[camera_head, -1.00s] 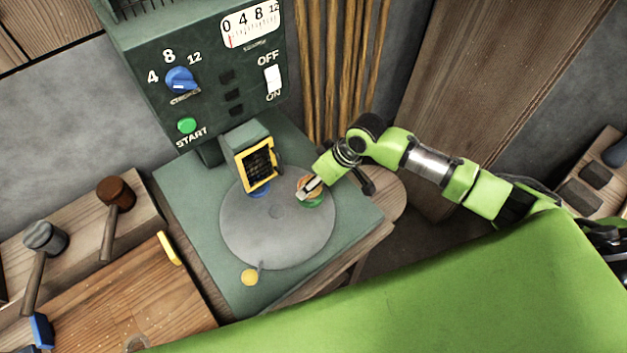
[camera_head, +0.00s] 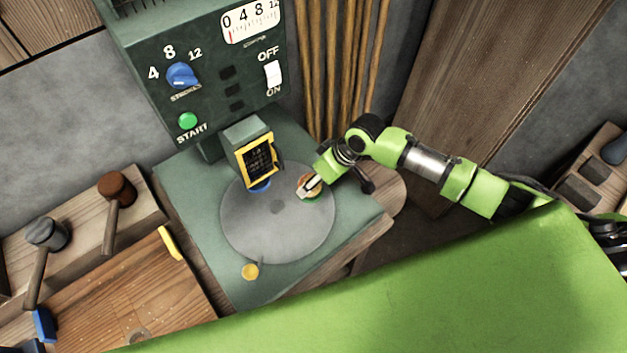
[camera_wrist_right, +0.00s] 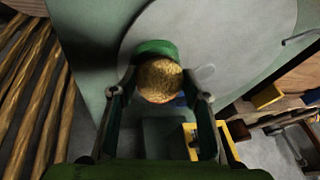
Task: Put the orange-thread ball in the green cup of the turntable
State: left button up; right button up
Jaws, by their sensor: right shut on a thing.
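The turntable (camera_head: 275,235) is a round grey disc on a green machine bed. The green cup (camera_head: 314,199) sits at its right rim, partly hidden by my right gripper (camera_head: 304,192). The gripper is shut on the ball (camera_head: 304,181), at the cup. In the right wrist view the golden-brown ball (camera_wrist_right: 160,80) is between the fingers of the right gripper (camera_wrist_right: 160,92). The green cup (camera_wrist_right: 155,47) shows directly behind it, overlapping it in the picture. I cannot tell whether the ball touches the cup's inside. My left gripper is not in view.
A blue cup (camera_head: 261,186) sits at the turntable's back rim under a yellow-framed head (camera_head: 258,159). The control panel (camera_head: 205,85) stands behind. A yellow knob (camera_head: 250,271) is at the front. Wooden rods (camera_head: 335,70) stand behind my right arm.

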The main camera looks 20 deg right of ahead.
jog(key=o, duration=1.3)
jog(key=v, duration=1.2)
